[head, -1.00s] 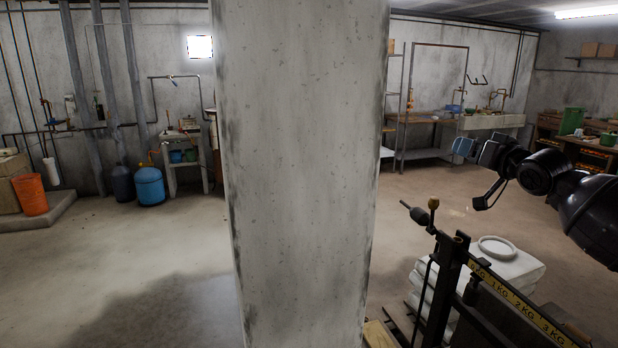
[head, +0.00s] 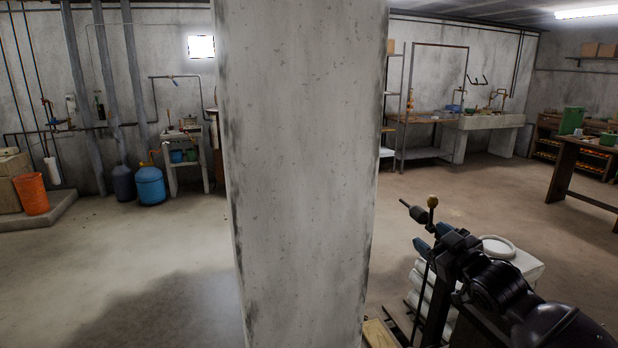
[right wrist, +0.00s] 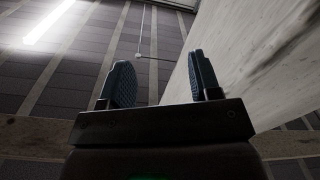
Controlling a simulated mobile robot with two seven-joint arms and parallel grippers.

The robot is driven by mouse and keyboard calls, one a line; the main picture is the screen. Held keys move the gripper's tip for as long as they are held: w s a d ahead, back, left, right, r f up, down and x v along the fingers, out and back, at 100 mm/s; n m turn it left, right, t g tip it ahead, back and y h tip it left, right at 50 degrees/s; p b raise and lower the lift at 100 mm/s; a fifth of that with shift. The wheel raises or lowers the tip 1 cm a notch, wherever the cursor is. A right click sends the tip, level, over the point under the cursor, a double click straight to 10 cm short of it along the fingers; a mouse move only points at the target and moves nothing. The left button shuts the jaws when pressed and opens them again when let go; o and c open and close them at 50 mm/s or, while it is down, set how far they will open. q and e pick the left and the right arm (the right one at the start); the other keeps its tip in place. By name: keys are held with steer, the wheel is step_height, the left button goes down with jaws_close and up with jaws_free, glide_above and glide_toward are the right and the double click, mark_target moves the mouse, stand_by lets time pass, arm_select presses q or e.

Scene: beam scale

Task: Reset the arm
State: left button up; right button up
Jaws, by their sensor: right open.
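My right gripper (head: 428,243) is at the lower right of the head view, in front of the beam scale as seen from here. Its arm comes in from the lower right corner and covers most of the scale's beam. The scale's round brass-coloured knob (head: 432,201) and dark pointed end show just above the gripper. In the right wrist view the two blue-grey fingers (right wrist: 162,85) stand apart with nothing between them. I cannot tell whether the gripper touches the scale. My left gripper is out of view.
A wide concrete pillar (head: 300,180) stands close in the middle and blocks much of the room. White sacks (head: 525,262) with a round white plate (head: 497,247) lie behind the scale. A wooden table (head: 570,165) stands at right. The floor at left is open.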

steer(key=s+d+f+m+g+h, duration=0.1)
steer(key=s+f+m+g+h, duration=0.4)
steer(key=s+f, duration=2.8)
steer(key=s+m+h, duration=0.1)
steer(key=m, duration=0.1)
steer(key=shift+s+d+m, duration=0.15)
steer(key=shift+s+m, duration=0.15)
steer(key=shift+s, duration=0.1)
steer(key=shift+f, duration=0.1)
